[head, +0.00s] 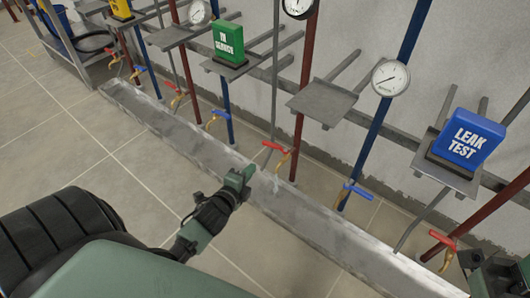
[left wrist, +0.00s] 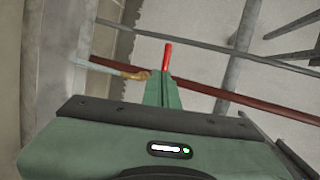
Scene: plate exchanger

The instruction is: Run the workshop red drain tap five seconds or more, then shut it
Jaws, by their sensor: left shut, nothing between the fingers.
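A red-handled drain tap (head: 272,146) with a brass body (head: 283,160) sits on a red pipe over the long grey trough. Its red handle also shows in the left wrist view (left wrist: 167,56), just beyond my fingertips. A pale stream (left wrist: 90,65) leaves the brass spout (left wrist: 134,75) there, so water appears to be running. My left gripper (head: 247,173) is shut and empty, its tips close to the tap handle; whether they touch it I cannot tell. My right gripper (head: 478,262) shows partly at the lower right, near another red tap (head: 442,239); its fingers are unclear.
The trough (head: 340,236) runs diagonally under the taps. Blue taps (head: 358,192) stand between the red ones. Small shelves hold a blue LEAK TEST sign (head: 467,138), a green sign (head: 229,43) and a yellow one (head: 121,9). Gauges (head: 391,77) sit above. The tiled floor at left is clear.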

